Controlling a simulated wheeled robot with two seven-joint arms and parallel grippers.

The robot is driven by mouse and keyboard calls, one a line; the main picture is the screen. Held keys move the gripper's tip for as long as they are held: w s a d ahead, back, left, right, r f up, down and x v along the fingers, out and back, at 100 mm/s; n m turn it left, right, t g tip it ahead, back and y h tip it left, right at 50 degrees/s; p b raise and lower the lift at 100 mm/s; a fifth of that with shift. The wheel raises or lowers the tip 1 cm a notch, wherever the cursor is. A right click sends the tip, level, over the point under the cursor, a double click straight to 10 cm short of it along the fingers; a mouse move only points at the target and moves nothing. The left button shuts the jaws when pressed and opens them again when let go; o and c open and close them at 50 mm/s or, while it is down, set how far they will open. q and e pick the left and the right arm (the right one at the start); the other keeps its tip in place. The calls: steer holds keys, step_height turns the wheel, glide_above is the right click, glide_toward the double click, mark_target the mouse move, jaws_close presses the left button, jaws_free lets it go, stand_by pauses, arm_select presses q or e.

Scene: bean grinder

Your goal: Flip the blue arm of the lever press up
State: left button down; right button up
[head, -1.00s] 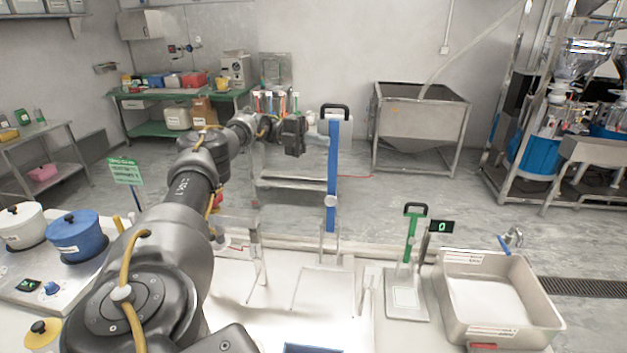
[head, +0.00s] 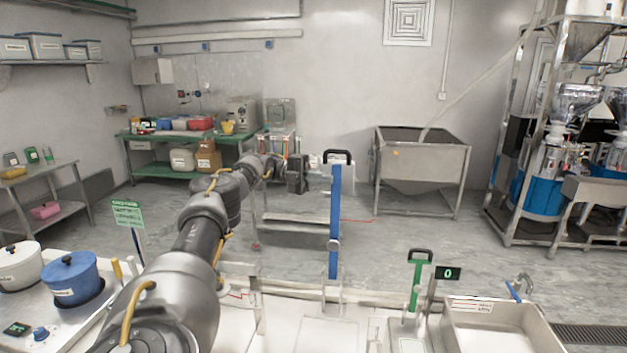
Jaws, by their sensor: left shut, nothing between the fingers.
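The blue arm (head: 335,215) of the lever press stands upright in the middle of the head view. The press's metal base (head: 328,332) is cut off by the bottom edge. My left gripper (head: 322,173) is beside the upper part of the blue arm, on its left, just below the handle. It is shut and empty; I cannot tell whether its tips touch the blue arm. My right gripper is out of view.
A smaller press with a green arm (head: 414,285) and a black display (head: 448,273) reading 0 stand to the right. A metal sink (head: 495,325) is beyond them. A blue pot (head: 74,280) sits at left. Open floor lies behind the table.

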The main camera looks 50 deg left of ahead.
arm_select(q)
steer(key=s+d+r+b, duration=0.3)
steer(key=s+d+r, duration=0.6)
steer(key=d+r, duration=0.1)
steer(key=shift+s+d+r+b, duration=0.2)
steer(key=shift+d+r+b, duration=0.15)
steer(key=shift+r, duration=0.2)
